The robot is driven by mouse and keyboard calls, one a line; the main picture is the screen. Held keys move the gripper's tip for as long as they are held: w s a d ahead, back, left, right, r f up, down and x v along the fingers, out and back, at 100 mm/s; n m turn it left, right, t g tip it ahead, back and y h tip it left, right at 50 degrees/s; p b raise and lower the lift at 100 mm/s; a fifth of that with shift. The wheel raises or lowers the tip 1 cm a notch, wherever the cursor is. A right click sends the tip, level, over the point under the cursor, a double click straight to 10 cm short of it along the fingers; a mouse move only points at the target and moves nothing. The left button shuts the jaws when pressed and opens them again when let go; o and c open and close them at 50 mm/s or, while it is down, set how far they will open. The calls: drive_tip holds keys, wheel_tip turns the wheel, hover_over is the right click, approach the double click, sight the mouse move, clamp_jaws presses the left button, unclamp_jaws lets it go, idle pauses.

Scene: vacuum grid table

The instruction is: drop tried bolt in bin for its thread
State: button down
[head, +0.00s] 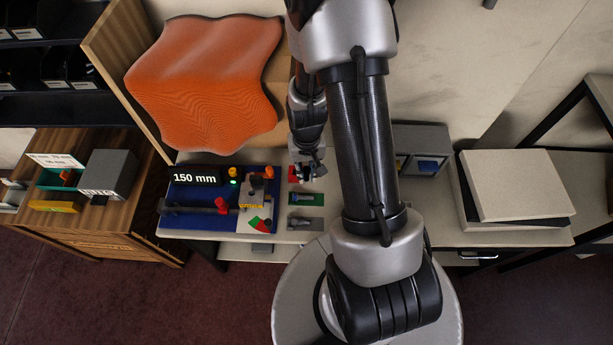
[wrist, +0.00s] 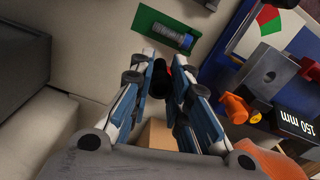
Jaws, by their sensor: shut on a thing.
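My gripper (head: 309,168) is low over the table's middle, at the red tray (head: 293,174). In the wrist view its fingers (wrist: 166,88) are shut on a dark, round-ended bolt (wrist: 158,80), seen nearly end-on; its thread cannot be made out. A bit of red shows just behind it. A grey bolt (wrist: 172,37) lies in the green tray (wrist: 150,22), apart from my gripper. Another bolt (head: 301,222) lies in the grey tray (head: 316,225). A grey two-compartment bin (head: 420,135) stands right of my arm, with blue inside; it is partly hidden.
A blue mat (head: 185,220) at left carries the 150 mm sign (head: 194,177), a gauge and orange knobs. A large orange wavy block (head: 205,85) stands behind. Stacked boards (head: 520,187) lie at right. Labelled boxes, including a grey one (head: 108,173), stand on the left cabinet.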

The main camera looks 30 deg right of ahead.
sight(306, 169)
wheel_tip(306, 169, up, 12)
drive_tip(key=p, duration=0.3)
drive_tip(key=w+a+r+n, duration=0.4)
drive_tip(key=w+a, duration=0.2)
drive_tip(key=a, duration=0.4)
drive_tip(key=shift+a+n, duration=0.3)
drive_tip(key=shift+a, duration=0.1)
drive_tip(key=shift+d+r, duration=0.1)
